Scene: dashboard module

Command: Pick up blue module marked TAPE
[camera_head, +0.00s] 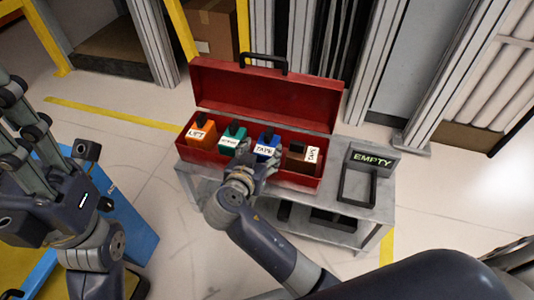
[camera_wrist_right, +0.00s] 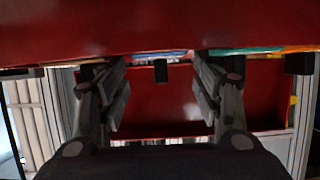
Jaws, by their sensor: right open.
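The blue module marked TAPE (camera_head: 267,146) stands upright in the open red toolbox (camera_head: 247,157), between a green module (camera_head: 231,138) and a brown module (camera_head: 301,157). A black knob sits on its top. My right gripper (camera_head: 247,168) is at the toolbox's front wall, just in front of the blue and green modules. In the right wrist view my right gripper (camera_wrist_right: 161,90) is open and empty. A blue strip (camera_wrist_right: 160,54) and a black knob show between its fingers. My left gripper (camera_head: 18,130) is at the far left, away from the toolbox; its jaws are unclear.
An orange module marked LIFT (camera_head: 200,133) stands at the toolbox's left end. The raised lid (camera_head: 265,95) is behind the modules. A grey cart (camera_head: 343,211) carries the toolbox and, at right, a dark tray (camera_head: 357,187) by an EMPTY sign (camera_head: 372,160).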

